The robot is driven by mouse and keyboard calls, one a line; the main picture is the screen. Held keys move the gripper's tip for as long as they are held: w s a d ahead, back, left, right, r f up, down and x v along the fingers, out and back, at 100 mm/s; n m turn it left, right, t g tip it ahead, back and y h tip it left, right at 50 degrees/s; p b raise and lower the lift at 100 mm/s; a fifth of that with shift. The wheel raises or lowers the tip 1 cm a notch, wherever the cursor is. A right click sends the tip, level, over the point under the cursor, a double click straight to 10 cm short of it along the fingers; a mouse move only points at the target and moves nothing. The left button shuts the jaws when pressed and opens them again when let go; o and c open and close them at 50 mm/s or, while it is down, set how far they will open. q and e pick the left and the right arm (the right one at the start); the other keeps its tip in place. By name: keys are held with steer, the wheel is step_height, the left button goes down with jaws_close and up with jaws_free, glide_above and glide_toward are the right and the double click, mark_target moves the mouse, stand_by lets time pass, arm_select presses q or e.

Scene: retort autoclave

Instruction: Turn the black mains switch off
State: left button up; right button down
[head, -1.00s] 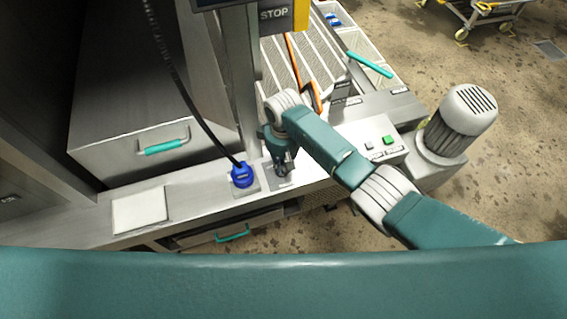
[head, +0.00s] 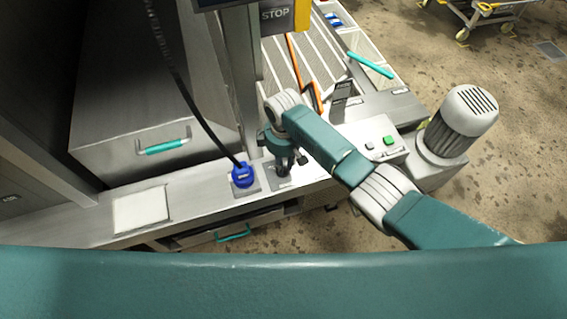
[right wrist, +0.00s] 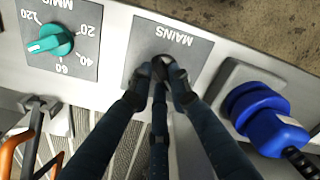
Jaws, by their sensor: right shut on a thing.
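The black mains switch (right wrist: 161,62) sits on a grey plate marked MAINS (right wrist: 138,52) in the right wrist view. The plate (head: 279,184) also shows on the panel ledge in the head view. My right gripper (right wrist: 162,78) is over the plate, with its dark fingers drawn together around the switch. The fingers hide most of the switch, so its angle cannot be read. In the head view my right gripper (head: 284,165) points down at the plate. My left gripper is not in view.
A blue plug (head: 242,175) with a black cable stands close beside the mains plate. A teal timer knob (right wrist: 50,40) is on the plate's other side. A green button (head: 389,140) and a grey motor (head: 460,122) lie to the right.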

steer(key=shift+w+r, duration=0.1)
steer(key=shift+w, duration=0.05)
steer(key=c, duration=1.6)
jaws_free()
step_height(320, 180, up, 12)
